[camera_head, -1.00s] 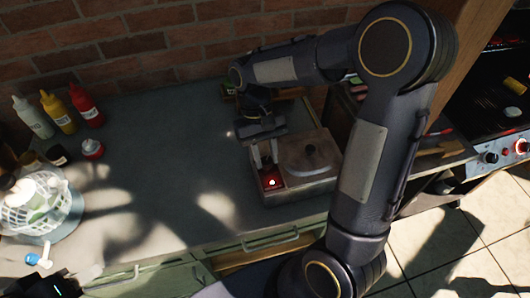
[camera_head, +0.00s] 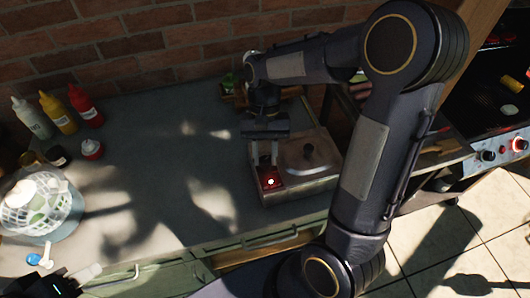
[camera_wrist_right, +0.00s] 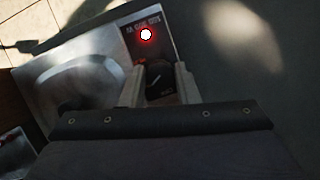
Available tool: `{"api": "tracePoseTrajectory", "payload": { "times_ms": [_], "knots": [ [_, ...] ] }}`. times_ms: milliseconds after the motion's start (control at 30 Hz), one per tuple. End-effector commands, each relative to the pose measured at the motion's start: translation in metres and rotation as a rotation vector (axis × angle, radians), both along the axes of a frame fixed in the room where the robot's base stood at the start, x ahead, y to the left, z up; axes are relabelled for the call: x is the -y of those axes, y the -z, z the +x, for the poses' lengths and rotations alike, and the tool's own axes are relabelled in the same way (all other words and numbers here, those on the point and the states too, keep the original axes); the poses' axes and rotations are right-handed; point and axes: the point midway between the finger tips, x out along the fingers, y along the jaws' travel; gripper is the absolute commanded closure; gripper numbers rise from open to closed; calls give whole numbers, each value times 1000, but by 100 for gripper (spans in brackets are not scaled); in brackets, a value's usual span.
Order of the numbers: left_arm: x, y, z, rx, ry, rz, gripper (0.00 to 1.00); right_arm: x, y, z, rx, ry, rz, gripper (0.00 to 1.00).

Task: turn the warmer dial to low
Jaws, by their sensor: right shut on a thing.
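The warmer (camera_head: 312,185) is a metal box with a round lid, standing on the counter in the head view. Its red control panel with a glowing light (camera_head: 271,182) is at its left front. In the right wrist view the dial (camera_wrist_right: 158,80) is a dark knob with a pale pointer line, below the lit red lamp (camera_wrist_right: 146,35). My right gripper (camera_head: 264,160) reaches down over the panel; in the wrist view its two fingers (camera_wrist_right: 160,85) are on either side of the dial, shut on it. My left gripper (camera_head: 68,280) is at the bottom left corner, mostly cut off.
Sauce bottles (camera_head: 85,107) stand at the left back of the counter (camera_head: 150,160). A white basket-like bowl (camera_head: 40,205) is at the left. A brick wall rises behind. A grill with knobs (camera_head: 488,155) is at the right. The counter's middle is clear.

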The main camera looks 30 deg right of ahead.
Motion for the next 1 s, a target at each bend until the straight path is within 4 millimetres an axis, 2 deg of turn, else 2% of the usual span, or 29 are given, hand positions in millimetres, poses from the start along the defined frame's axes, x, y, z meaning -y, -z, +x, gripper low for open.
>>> {"api": "tracePoseTrajectory", "payload": {
  "times_ms": [167, 200, 367, 700, 767, 1000],
  "knots": [
    [0, 0, 0, 0, 0, 0, 64, 0, -1, 1, 5, 0, 0, 95],
    [0, 0, 0, 0, 0, 0, 64, 0, -1, 1, 5, 0, 0, 70],
    [0, 0, 0, 0, 0, 0, 64, 0, -1, 1, 3, -1, 0, 50],
    [0, 0, 0, 0, 0, 0, 64, 1, -4, 2, 3, -1, 1, 50],
    [0, 1, 0, 0, 0, 0, 64, 2, -9, 4, 5, -1, 0, 50],
    [0, 4, 0, 0, 0, 0, 64, 9, -47, 19, 7, -1, 0, 50]
  ]
}}
